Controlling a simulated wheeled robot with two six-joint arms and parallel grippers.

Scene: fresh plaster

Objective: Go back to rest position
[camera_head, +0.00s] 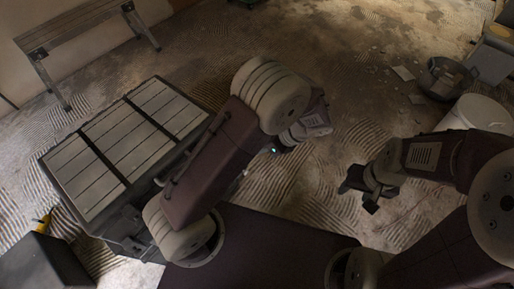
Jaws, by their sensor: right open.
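My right gripper (354,197) shows at the right of the middle of the head view. Its two dark fingers are apart with nothing between them, and it hangs over the bare floor. My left arm rises from the lower left and bends near the top middle. My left gripper (283,146) is mostly hidden behind that arm, so its fingers cannot be made out.
A dark case with light slats (128,150) stands at the left, close to my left arm. A bench (85,38) stands at the upper left. A dark bucket (446,80) and a white bucket (483,113) stand at the right. The dusty floor (330,85) between is mostly clear.

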